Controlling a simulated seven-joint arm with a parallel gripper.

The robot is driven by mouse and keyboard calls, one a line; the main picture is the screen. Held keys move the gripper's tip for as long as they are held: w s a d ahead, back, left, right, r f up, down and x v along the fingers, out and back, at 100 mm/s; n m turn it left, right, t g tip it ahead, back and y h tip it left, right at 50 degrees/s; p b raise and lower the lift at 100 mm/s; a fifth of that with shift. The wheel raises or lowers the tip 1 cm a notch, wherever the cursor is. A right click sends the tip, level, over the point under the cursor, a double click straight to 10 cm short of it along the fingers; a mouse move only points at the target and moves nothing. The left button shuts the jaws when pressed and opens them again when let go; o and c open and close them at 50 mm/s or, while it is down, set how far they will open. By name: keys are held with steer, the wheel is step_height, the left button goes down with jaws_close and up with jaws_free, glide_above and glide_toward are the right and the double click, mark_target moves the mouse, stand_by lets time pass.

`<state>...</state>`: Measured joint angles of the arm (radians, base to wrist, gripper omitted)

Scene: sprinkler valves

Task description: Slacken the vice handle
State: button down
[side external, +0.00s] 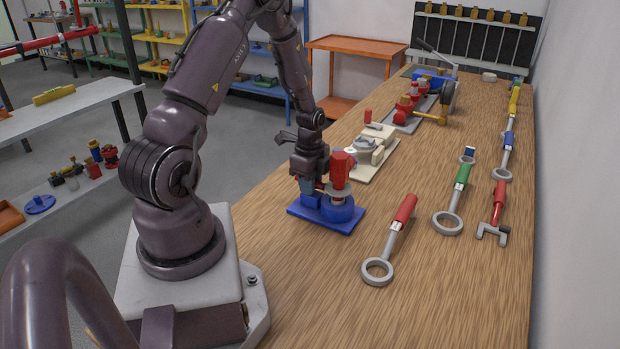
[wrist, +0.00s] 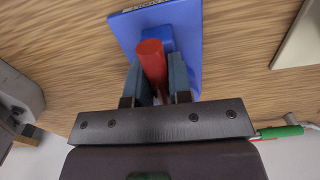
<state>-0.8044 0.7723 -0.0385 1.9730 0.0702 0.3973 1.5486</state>
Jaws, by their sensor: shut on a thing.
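A blue fixture with a rounded body stands on a flat blue base plate (side external: 297,211) on the wooden bench; I take it as the vice. A thick red upright handle (side external: 341,170) rises from it. My gripper (side external: 318,180) is low at the fixture, on the handle's left side in the side view. In the wrist view the red handle (wrist: 152,60) lies between the two grey-blue fingers of my gripper (wrist: 156,82), which are shut on it. The blue plate (wrist: 189,50) shows beyond it. The exact contact is partly hidden.
Behind the fixture stands a beige device (side external: 370,146) with a small red knob. Further back is a grey plate with red valves (side external: 408,108). Wrenches with red (side external: 390,240) and green (side external: 455,200) grips lie to the right. The bench just in front is clear.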

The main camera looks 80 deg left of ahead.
steer(key=c, duration=1)
jaws_free()
steer(key=shift+o, duration=0.2)
steer(key=shift+r, duration=0.1)
steer(key=shift+r, duration=2.9)
